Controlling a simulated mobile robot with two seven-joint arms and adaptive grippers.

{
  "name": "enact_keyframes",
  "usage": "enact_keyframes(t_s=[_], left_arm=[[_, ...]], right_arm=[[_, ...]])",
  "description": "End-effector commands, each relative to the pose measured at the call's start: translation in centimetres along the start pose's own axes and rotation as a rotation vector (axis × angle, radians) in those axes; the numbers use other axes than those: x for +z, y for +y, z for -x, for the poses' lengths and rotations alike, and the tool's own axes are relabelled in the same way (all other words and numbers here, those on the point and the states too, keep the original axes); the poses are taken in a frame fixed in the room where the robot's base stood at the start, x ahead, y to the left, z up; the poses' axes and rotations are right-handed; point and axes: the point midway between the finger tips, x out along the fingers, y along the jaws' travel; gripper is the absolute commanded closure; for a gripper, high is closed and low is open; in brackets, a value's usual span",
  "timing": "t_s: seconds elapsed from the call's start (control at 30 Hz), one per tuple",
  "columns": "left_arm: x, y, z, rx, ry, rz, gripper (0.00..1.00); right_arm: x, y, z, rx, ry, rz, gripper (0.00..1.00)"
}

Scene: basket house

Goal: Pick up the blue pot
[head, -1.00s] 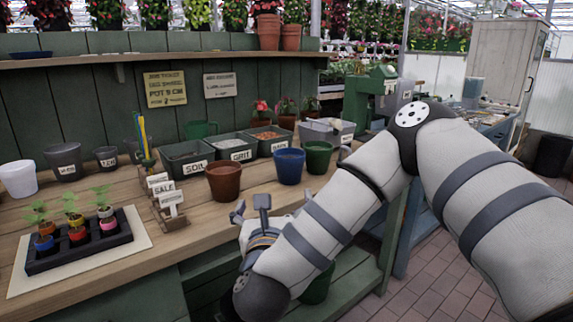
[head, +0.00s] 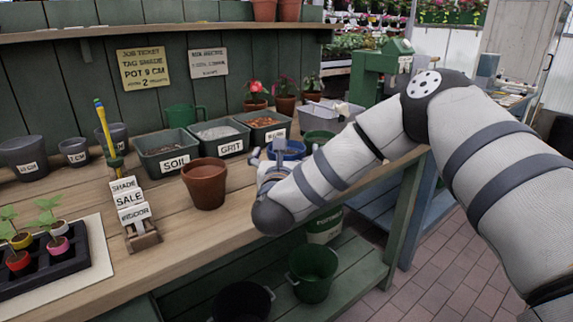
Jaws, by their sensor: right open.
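The blue pot (head: 293,149) stands on the wooden bench, to the right of a brown terracotta pot (head: 205,184). My right forearm and gripper hide most of it; its rim and upper part show. My right gripper (head: 268,155) is open, with its fingers raised in front of the blue pot and at its left side. I cannot tell whether the fingers touch it. My left gripper is out of view.
Soil (head: 164,149) and grit (head: 221,135) bins stand behind the pots. A green pot (head: 319,137) is right of the blue one. A sign holder (head: 134,214) and seedling tray (head: 45,268) are left. Bare bench (head: 187,236) lies in front.

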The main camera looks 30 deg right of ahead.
Motion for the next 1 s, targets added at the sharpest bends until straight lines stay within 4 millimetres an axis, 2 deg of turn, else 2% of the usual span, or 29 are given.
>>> enact_keyframes(t_s=[0.1, 0.33, 0.5, 0.57, 0.6, 0.87, 1.0], left_arm=[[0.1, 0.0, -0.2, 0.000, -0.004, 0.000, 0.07], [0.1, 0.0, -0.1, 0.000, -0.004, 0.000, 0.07], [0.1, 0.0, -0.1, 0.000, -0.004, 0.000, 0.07], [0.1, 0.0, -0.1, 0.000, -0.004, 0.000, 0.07], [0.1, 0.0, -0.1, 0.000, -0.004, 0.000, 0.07], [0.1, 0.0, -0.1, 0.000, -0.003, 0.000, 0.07], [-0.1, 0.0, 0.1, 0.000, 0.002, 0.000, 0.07]], right_arm=[[-0.1, 0.0, -1.6, 0.000, 0.000, 0.001, 0.02], [0.0, 0.0, -1.8, 0.001, 0.000, 0.000, 0.02], [0.0, 0.0, -1.8, 0.001, 0.000, 0.000, 0.41], [0.0, 0.0, -1.8, 0.001, 0.000, 0.000, 0.54], [0.0, 0.0, -1.8, 0.001, 0.000, 0.000, 0.57], [0.1, 0.0, -1.8, 0.001, 0.000, -0.001, 0.57], [1.3, 0.0, -1.8, 0.001, -0.003, -0.005, 0.57]])
